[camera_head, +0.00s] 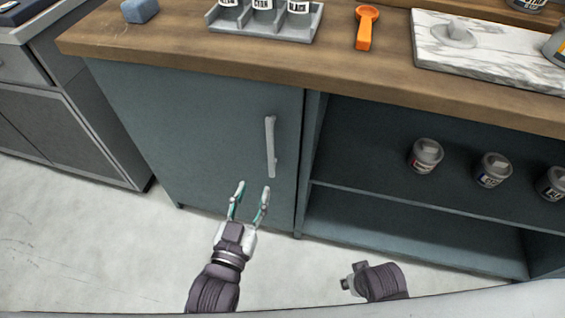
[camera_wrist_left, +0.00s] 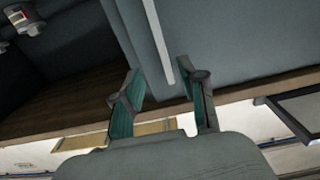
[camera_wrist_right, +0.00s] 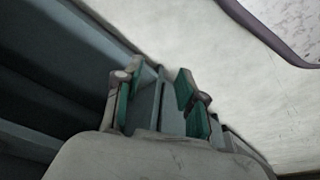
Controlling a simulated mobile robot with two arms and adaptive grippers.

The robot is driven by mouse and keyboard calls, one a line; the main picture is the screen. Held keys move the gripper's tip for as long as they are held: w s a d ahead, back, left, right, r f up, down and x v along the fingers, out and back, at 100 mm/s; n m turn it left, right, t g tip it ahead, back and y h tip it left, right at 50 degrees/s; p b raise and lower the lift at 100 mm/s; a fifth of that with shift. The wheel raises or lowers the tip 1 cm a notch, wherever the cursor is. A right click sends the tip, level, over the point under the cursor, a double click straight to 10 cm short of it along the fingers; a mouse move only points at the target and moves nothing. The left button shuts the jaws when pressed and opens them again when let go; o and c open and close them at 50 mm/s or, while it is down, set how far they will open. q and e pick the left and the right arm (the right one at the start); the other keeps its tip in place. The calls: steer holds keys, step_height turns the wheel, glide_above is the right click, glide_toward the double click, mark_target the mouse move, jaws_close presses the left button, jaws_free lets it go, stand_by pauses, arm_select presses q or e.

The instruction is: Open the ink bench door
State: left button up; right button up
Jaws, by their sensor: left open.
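The ink bench door (camera_head: 200,130) is a blue-grey panel under the wooden top and looks shut. Its pale upright bar handle (camera_head: 270,147) is near the door's right edge. My left gripper (camera_head: 252,190) is open and empty, just below the handle in the head view. In the left wrist view the handle (camera_wrist_left: 157,40) shows beyond the gap between the fingers, apart from them. My right gripper (camera_head: 348,284) is low in front of the open shelves, mostly hidden by its wrist. In the right wrist view its fingers (camera_wrist_right: 155,78) stand apart with nothing held.
Open shelves right of the door hold several ink jars (camera_head: 427,156). On the wooden top (camera_head: 180,50) are a grey jar rack (camera_head: 265,42), an orange scoop (camera_head: 365,28), a blue block (camera_head: 139,11) and a marble slab (camera_head: 490,50). A grey cabinet (camera_head: 75,110) stands left; floor in front is clear.

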mark_target(269, 147)
arm_select(q)
steer(key=b+x, duration=0.1)
steer(key=x, duration=1.1)
steer(key=shift+w, duration=0.4)
steer(key=shift+w+d+b, duration=0.25)
steer(key=shift+w+b, duration=0.05)
steer(key=shift+w, duration=0.2)
arm_select(e)
steer(key=w+v, duration=0.1)
steer(key=v, duration=0.5)
steer(key=shift+w+r, duration=0.3)
steer(key=shift+r, duration=0.2)
arm_select(q)
jaws_close()
